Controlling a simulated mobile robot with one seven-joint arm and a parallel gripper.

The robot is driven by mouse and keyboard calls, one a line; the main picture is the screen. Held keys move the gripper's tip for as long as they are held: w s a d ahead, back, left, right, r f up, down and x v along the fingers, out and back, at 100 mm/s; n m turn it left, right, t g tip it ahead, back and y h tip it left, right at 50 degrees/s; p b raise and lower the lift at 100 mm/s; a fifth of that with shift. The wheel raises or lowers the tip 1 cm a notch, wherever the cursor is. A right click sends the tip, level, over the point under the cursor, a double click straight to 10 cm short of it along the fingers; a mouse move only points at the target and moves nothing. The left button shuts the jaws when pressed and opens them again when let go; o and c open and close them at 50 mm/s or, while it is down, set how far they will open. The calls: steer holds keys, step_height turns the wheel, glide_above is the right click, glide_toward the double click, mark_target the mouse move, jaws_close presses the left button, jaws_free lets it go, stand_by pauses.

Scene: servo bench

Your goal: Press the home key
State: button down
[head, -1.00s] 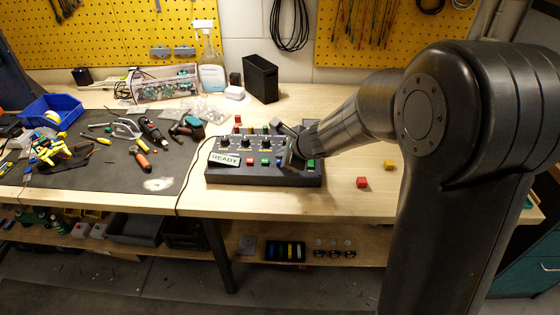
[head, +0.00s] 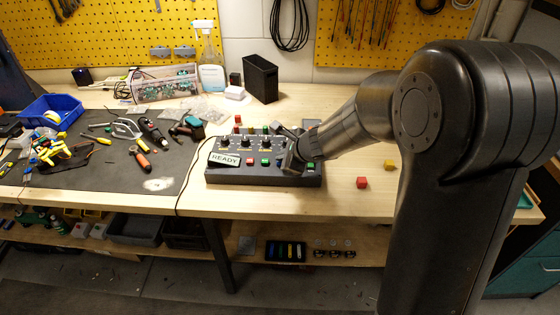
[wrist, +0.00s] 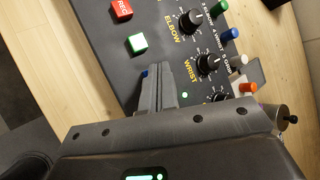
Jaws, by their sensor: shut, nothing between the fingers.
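The dark control box (head: 225,176) stands on the bench with a READY display (head: 224,159), knobs and coloured keys. My gripper is shut and empty, low over the panel's right part in the head view (head: 292,162). No HOME label is readable. I cannot tell whether the fingertips touch a key.
ELBOW (wrist: 190,22) and WRIST (wrist: 208,65) knobs stand right of my fingers, with coloured plugs along the box edge beyond. Loose red (head: 362,182) and yellow (head: 389,164) cubes lie right of the box. A dark mat (head: 110,178) with tools lies left.

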steer(key=shift+f, duration=0.15)
stand_by(0.3)
steer(key=shift+r, duration=0.9)
steer(key=shift+r, duration=0.1)
steer(key=shift+r, duration=2.4)
